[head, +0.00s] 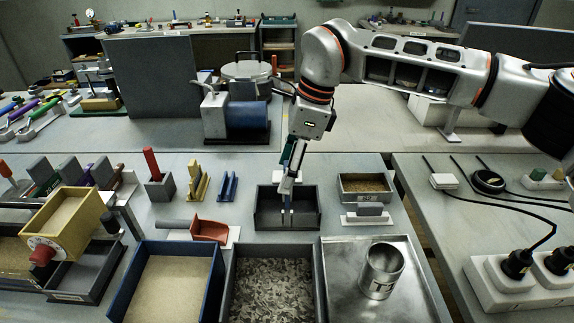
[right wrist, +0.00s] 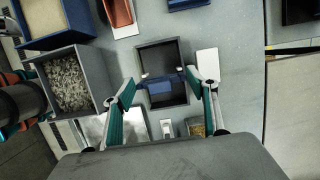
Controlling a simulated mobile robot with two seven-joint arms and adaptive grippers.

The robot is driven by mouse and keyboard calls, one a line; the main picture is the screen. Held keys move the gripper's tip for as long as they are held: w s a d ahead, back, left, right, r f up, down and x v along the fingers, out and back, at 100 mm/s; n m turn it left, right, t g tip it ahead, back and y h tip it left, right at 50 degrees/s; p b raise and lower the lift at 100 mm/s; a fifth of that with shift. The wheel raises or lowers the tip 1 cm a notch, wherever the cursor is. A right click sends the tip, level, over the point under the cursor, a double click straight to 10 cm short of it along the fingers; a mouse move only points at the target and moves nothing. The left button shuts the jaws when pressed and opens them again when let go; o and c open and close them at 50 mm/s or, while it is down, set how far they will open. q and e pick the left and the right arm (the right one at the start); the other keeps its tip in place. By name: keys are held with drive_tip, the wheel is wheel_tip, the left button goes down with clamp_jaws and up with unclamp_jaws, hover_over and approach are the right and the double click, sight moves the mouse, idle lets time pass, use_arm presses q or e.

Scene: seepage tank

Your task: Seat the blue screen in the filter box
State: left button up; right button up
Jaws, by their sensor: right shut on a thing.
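The filter box appears to be the dark grey open-topped box (head: 266,212) in the middle of the bench; it also shows in the right wrist view (right wrist: 158,55). My right gripper (head: 287,188) points down over this box, its fingertips at or inside the opening. It is shut on the blue screen (right wrist: 159,87), which shows between the fingers in the right wrist view, across the box opening. In the head view the screen is mostly hidden by the fingers. I cannot tell whether its lower edge touches the box. My left gripper is not in view.
A blue slotted stand (head: 228,186) and a yellow one (head: 199,182) stand left of the box. A red scoop (head: 209,230) lies front left. A gravel tray (head: 365,185) stands to the right. A sand tray (head: 168,285), a shavings tray (head: 272,290) and a metal cup (head: 382,270) are in front.

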idle(0.7)
idle(0.4)
drive_tip(key=shift+p, duration=0.5)
idle(0.3)
drive_tip(key=shift+f+b, duration=0.6)
drive_tip(key=shift+f, duration=2.1)
drive_tip(key=o, duration=1.2)
drive_tip(key=shift+c, duration=0.2)
